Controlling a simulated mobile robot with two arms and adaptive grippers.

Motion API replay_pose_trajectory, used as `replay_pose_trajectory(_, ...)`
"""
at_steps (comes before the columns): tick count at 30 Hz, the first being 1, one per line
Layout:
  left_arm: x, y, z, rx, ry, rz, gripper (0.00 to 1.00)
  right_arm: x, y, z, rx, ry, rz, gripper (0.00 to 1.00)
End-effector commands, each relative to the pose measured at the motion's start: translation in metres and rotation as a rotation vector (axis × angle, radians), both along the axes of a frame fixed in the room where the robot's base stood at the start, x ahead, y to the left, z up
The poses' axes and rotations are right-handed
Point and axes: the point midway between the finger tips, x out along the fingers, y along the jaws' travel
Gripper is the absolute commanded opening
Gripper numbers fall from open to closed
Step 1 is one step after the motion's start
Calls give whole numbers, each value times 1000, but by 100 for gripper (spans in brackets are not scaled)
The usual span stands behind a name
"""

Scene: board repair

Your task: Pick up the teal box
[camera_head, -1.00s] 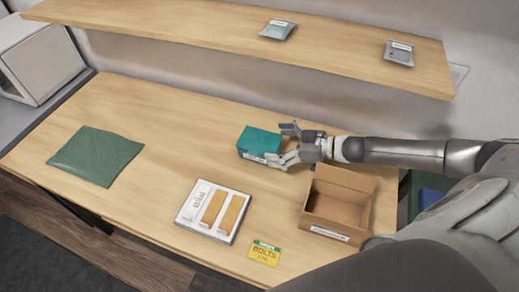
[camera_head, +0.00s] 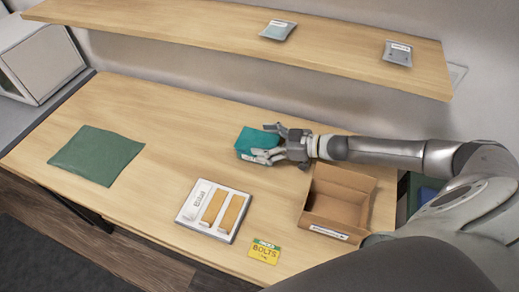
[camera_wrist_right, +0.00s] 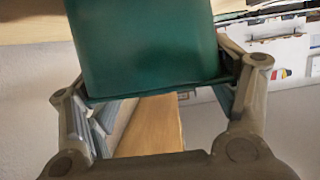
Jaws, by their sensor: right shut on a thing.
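The teal box (camera_head: 257,139) is on the wooden workbench, left of the open cardboard box. My right gripper (camera_head: 268,143) reaches in from the right with its fingers around the box's right part. In the right wrist view the teal box (camera_wrist_right: 145,45) fills the space between the two fingers (camera_wrist_right: 165,95), which are shut on it. The head view does not clearly show whether the box is lifted off the bench. My left gripper is not in view.
The open cardboard box (camera_head: 338,203) stands just below my right forearm. A white tray with tan pieces (camera_head: 213,210), a yellow bolts card (camera_head: 264,251) and a green mat (camera_head: 97,155) lie on the bench. A shelf (camera_head: 200,25) holding two small packets runs above.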

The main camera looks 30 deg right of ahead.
Motion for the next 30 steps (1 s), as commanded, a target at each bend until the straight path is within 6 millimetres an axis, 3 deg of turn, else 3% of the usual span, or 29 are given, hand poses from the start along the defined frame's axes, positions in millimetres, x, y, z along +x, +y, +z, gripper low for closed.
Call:
replay_pose_trajectory(1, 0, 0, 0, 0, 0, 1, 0, -1, 1, -1, 2, 3, 2, 42)
replay_pose_trajectory(7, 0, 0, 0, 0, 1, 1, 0, -2, 2, -2, 3, 4, 3, 16)
replay_pose_trajectory(19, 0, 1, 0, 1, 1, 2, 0, 0, 1, 7, 4, -1, 4, 16)
replay_pose_trajectory(20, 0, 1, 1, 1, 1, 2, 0, 0, 1, 9, 4, -2, 4, 9)
replay_pose_trajectory(26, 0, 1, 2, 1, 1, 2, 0, -1, 2, 36, 4, -3, 4, 9)
replay_pose_trajectory(30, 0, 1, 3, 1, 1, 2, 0, -7, 20, 54, 5, -2, 7, 9)
